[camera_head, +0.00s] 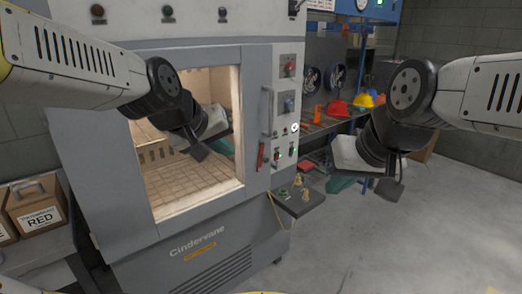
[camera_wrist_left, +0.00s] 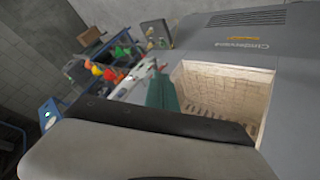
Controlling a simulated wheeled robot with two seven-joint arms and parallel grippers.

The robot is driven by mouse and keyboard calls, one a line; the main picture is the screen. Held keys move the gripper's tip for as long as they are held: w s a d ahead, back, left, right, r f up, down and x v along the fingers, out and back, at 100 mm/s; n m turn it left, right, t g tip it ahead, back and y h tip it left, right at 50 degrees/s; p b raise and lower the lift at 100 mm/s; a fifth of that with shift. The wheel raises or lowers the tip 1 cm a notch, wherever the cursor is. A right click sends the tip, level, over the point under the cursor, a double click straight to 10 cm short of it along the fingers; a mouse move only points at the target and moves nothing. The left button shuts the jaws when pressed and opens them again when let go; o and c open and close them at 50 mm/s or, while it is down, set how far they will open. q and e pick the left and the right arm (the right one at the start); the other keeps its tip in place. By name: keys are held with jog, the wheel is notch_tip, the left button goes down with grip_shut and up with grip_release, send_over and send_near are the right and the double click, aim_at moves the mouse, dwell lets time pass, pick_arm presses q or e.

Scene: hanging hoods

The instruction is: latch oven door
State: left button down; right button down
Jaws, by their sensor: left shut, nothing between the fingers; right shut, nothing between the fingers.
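The grey oven door (camera_head: 198,212) fills the middle of the head view, around a lit opening that shows the brick chamber (camera_head: 185,187). It looks nearly flush with the oven body; I cannot tell whether it is fully shut. A vertical grey handle (camera_head: 267,112) and a red lever (camera_head: 261,156) are on the right side. My left gripper (camera_head: 224,146) is shut and empty in front of the opening, left of the handle. Its green fingers also show in the left wrist view (camera_wrist_left: 163,93). My right gripper (camera_head: 341,184) is shut and empty, right of the oven.
A control panel with a red knob (camera_head: 290,66) is right of the handle. A small grey shelf (camera_head: 300,203) with brass pieces juts out below it. A workbench with red (camera_head: 337,107) and yellow (camera_head: 363,100) helmets stands behind. The floor (camera_head: 400,245) at right is clear.

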pick_arm(q)
jog(key=w+d+f+n+t, duration=0.1)
jog(key=w+d+n+t, duration=0.15)
jog(key=w, duration=0.45)
jog(key=w+d+f+n+t+y, duration=0.1)
jog(key=w+d+n, duration=0.25)
jog(key=w, duration=0.25)
jog(key=w+d+f+n+t, duration=0.1)
jog(key=w+d+n, duration=0.15)
jog(key=w, duration=0.45)
notch_tip(320, 180, down, 12)
jog(key=w+n+t+y, duration=0.2)
jog(key=n+t+y, duration=0.1)
jog(key=n+y, duration=0.7)
jog(key=shift+w+d+f, duration=0.25)
jog(key=shift+w, duration=0.05)
jog(key=shift+n, duration=0.25)
